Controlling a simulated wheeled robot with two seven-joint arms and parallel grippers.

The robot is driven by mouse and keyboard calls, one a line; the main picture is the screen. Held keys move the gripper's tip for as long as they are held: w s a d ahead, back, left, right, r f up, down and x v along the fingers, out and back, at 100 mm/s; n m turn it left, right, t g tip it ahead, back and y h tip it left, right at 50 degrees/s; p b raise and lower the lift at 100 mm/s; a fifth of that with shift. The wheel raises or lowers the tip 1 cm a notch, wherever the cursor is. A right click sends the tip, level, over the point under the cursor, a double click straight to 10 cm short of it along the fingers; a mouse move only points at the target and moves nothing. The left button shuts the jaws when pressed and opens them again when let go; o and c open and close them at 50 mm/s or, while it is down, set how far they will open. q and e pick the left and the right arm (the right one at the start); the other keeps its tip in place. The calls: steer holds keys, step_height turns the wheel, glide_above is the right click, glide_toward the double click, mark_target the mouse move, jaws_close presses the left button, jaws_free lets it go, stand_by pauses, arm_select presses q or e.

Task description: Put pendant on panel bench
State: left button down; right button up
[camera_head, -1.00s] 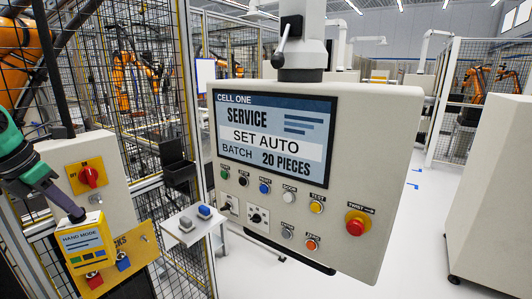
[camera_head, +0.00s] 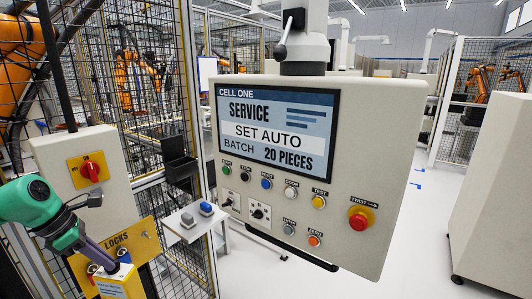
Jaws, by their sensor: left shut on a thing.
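The pendant (camera_head: 120,285) is a yellow handheld box with a pale screen at the bottom left, partly cut off by the frame's lower edge. My left gripper (camera_head: 109,262), on a green arm with dark purplish fingers, is shut on its top end. The pendant hangs in front of the yellow LOCKS board and hides part of it. A small white bench (camera_head: 187,233) stands to the right of the pendant, apart from it. A grey block and a blue-topped block (camera_head: 206,208) are on it. My right gripper is not in view.
A large control panel (camera_head: 300,165) with a SERVICE screen and several buttons hangs at centre. The LOCKS board (camera_head: 146,240) with red and blue padlocks is behind the pendant. A white box with a red rotary switch (camera_head: 91,172) and mesh fencing stand at left.

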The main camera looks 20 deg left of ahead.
mark_target(140, 286)
arm_select(q)
steer(key=d+f+m, duration=0.1)
steer(key=d+f, duration=0.1)
steer(key=w+d+f+m+g+h, duration=0.1)
steer(key=d+f+m, duration=0.1)
steer(key=f, duration=0.1)
steer(key=w+d+f+m+b, duration=0.1)
steer(key=d+f+m, duration=0.1)
steer(key=f, duration=0.1)
steer(key=shift+d+h, duration=0.3)
steer(key=shift+d, duration=0.1)
steer(key=d+f+m+g+y+b, duration=0.2)
steer(key=d+f+m, duration=0.5)
steer(key=d+m, duration=0.5)
steer(key=d+f+m+g+y+b, duration=0.2)
steer(key=d+f+m+g, duration=0.3)
steer(key=d+m, duration=0.7)
steer(key=shift+s+d+f+m, duration=0.2)
steer(key=shift+d+f+m, duration=0.1)
steer(key=shift+d+f, duration=0.6)
